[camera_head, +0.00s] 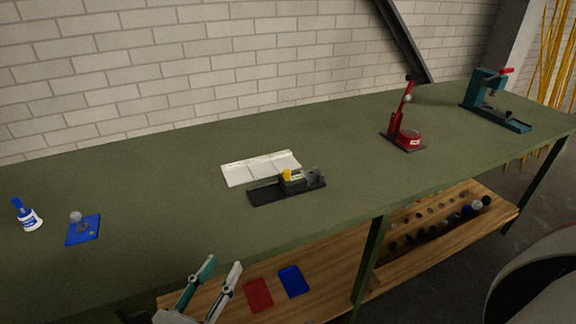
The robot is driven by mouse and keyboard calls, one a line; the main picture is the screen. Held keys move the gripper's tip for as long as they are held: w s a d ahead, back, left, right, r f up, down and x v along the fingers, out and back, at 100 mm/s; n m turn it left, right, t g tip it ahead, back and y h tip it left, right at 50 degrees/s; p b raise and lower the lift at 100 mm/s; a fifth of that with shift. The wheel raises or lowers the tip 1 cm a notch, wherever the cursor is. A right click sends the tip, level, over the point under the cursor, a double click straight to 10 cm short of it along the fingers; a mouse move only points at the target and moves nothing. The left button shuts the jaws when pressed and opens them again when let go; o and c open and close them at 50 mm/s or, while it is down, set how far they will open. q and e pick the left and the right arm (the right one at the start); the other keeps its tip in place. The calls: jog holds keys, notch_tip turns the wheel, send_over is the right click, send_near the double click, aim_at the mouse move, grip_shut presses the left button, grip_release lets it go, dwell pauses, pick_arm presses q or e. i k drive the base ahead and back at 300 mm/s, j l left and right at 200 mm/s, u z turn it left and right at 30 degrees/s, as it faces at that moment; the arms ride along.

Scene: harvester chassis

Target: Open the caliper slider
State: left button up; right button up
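A black caliper-like fixture (268,194) lies on the green workbench (150,180), near the middle. It has a long flat base, a dark grey block (298,186) towards its right end and a yellow knob (287,175) on top. It is too small to tell how far its slider stands open. My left gripper (222,267) shows at the bottom of the view, below and left of the fixture, in front of the bench's front edge. Its two fingers are apart with nothing between them. It does not touch the fixture. My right gripper is not in view.
A white panelled plate (245,173) lies just behind the fixture. A red lever press (404,136) and a teal press (488,90) stand at right. Red (258,295) and blue trays (293,281) lie on the lower shelf.

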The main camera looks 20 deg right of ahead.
aim_at(290, 182)
jog(key=i+l, duration=0.3)
jog(key=l, duration=0.2)
jog(key=i+l, duration=0.35)
jog(key=l, duration=0.1)
